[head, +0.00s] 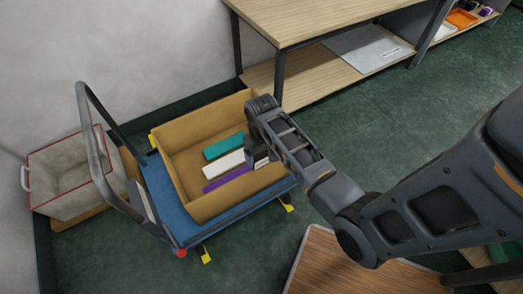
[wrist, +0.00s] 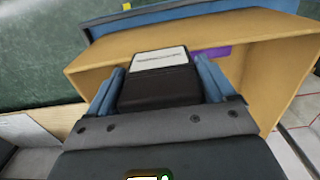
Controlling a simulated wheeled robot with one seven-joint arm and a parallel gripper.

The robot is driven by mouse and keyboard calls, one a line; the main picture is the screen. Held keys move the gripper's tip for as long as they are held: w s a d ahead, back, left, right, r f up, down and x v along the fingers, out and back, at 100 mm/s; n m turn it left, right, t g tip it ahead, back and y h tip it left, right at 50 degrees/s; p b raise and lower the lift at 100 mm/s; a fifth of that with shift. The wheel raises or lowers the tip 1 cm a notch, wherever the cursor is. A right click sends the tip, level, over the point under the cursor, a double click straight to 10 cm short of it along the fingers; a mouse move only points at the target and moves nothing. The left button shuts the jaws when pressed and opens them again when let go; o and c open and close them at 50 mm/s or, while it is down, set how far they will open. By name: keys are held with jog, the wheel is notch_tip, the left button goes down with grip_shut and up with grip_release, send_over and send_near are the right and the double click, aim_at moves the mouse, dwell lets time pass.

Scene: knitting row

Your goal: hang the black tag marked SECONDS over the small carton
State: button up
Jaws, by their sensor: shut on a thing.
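My gripper (head: 260,158) is above the right side of an open cardboard carton (head: 185,190). In the wrist view the blue fingers of my gripper (wrist: 161,72) are shut on a black tag (wrist: 160,88) with a pale label panel (wrist: 158,58). The writing on it is too small to read. The tag is over the carton (wrist: 260,72), apart from the walls as far as I can tell. The carton holds a teal box (head: 224,145), a white box (head: 222,164) and a purple box (head: 228,180), partly hidden by my gripper.
The carton stands on a blue platform trolley (head: 156,180) with a grey handle (head: 93,150). A grey bin (head: 65,175) stands left of it. A wooden bench (head: 300,18) with a lower shelf is behind. A brown wooden top (head: 325,262) is at the front. Green floor is clear at right.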

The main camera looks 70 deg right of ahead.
aim_at(262, 166)
jog(key=shift+s+a+f+b, duration=0.1)
jog(key=shift+s+f+b, duration=0.05)
jog(key=shift+f+b, duration=1.85)
jog(key=shift+s+a+f+b, duration=0.1)
jog(key=shift+f+b, duration=1.45)
jog(key=shift+f, duration=0.9)
jog(key=o, duration=0.9)
jog(key=shift+c, duration=0.2)
jog(key=r, duration=1)
jog(key=shift+w+d+p, duration=0.3)
jog(key=shift+p, duration=0.05)
